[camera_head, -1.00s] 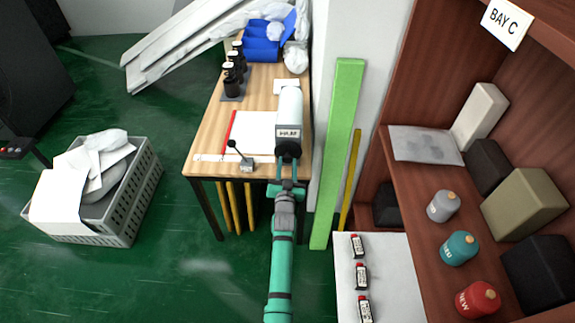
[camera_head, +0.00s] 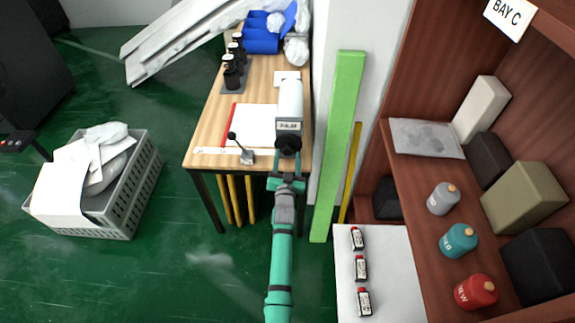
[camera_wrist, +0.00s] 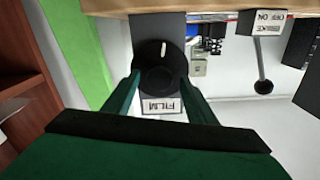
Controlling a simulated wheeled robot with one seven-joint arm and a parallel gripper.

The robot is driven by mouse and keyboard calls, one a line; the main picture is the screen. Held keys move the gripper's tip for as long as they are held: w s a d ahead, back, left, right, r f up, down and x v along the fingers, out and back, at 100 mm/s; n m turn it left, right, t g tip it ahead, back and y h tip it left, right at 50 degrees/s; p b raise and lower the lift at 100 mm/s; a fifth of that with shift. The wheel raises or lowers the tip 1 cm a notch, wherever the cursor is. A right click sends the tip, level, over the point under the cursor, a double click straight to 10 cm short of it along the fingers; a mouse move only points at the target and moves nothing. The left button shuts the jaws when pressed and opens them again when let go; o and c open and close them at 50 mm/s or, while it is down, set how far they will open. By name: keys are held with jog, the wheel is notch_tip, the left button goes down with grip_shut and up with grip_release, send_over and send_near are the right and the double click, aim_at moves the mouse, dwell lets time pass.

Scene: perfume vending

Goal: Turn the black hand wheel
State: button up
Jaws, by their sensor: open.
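The black hand wheel (camera_head: 289,144) is on the near end of a white cylinder (camera_head: 290,100) with a FILM label, at the bench's front edge. In the wrist view the wheel (camera_wrist: 157,70) is a round black knob with a white mark near its rim, upper right of its hub. My gripper (camera_head: 287,158) is open, its fingers pointing at the wheel. In the wrist view its fingertips (camera_wrist: 158,88) are at the left and right sides of the wheel. I cannot tell whether they touch it.
A small black-knobbed lever (camera_head: 246,156) stands on the wooden bench (camera_head: 207,140) left of the wheel. A green board (camera_head: 336,150) leans close on the right, beside a brown shelf (camera_head: 402,180).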

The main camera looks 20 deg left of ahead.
jog(key=v, duration=1)
jog(key=shift+s, duration=0.2)
dwell(0.7)
jog(key=shift+s+d, duration=0.1)
jog(key=shift+d, duration=0.05)
jog(key=s+d+f+n+g+h, duration=0.1)
jog(key=s+d+f, duration=0.1)
jog(key=s+d, duration=0.75)
jog(key=s+d+f+n, duration=0.1)
jog(key=s+d+f, duration=0.1)
jog(key=s+d, duration=0.8)
jog(key=s+r+m+h, duration=0.1)
jog(key=s+r, duration=0.2)
jog(key=s, duration=0.5)
jog(key=s+r+m+h, duration=0.1)
jog(key=s+r, duration=0.3)
jog(key=s, duration=0.5)
jog(key=s+r+m+g+h, duration=0.1)
jog(key=s+r, duration=0.3)
jog(key=s, duration=0.5)
jog(key=shift+s+d+h, duration=0.2)
jog(key=shift+s+h, duration=0.05)
jog(key=shift+h, duration=0.25)
